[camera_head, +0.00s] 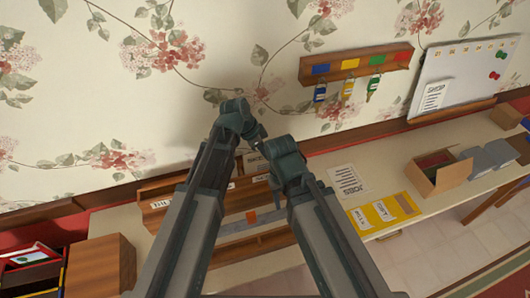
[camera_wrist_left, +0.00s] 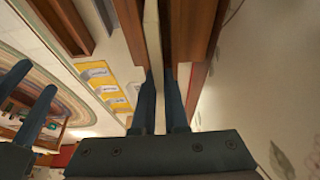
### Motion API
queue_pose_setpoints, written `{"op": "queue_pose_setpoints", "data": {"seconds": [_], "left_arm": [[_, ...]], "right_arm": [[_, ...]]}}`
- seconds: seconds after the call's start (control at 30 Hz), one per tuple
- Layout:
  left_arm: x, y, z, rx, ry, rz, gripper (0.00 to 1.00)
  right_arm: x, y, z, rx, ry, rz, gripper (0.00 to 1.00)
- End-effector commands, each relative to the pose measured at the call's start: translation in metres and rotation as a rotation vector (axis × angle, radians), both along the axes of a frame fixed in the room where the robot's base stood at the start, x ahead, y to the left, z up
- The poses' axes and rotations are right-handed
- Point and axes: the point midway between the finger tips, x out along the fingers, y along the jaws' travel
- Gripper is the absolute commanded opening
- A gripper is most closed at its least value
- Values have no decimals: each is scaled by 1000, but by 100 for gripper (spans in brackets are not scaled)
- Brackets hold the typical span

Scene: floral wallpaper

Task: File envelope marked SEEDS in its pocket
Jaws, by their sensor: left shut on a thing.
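A pale envelope (camera_head: 256,161) with lettering too small to read surely stands at the wooden pocket rack (camera_head: 183,194), partly hidden by my arms. My left gripper (camera_wrist_left: 159,78) is shut on this envelope, seen edge-on as a thin pale strip (camera_wrist_left: 152,38) in the left wrist view. The strip runs between wooden walls of the rack (camera_wrist_left: 196,28); how deep it sits is not clear. My right gripper (camera_wrist_left: 38,75) shows at the left of the wrist view, its two fingers apart with nothing between. In the head view its fingers are mostly hidden.
A key rack (camera_head: 350,66) and a whiteboard (camera_head: 465,75) hang on the wall. On the counter are a JOBS sheet (camera_head: 348,181), a yellow labelled panel (camera_head: 362,217) and an open cardboard box (camera_head: 455,178). A wooden box (camera_head: 100,265) stands left of the pocket rack.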

Motion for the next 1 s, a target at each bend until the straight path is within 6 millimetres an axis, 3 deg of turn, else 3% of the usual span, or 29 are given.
{"op": "queue_pose_setpoints", "data": {"seconds": [0.03,0.2,0.67,1.0], "left_arm": [[0,0,0,0,0,0,16],[0,0,0,0,0,0,45],[-1,2,6,0,0,0,45],[-5,14,43,0,0,1,45]], "right_arm": [[0,0,0,0,0,0,50],[0,0,0,0,0,0,50],[0,0,6,0,0,0,50],[0,0,43,1,0,-2,50]]}}
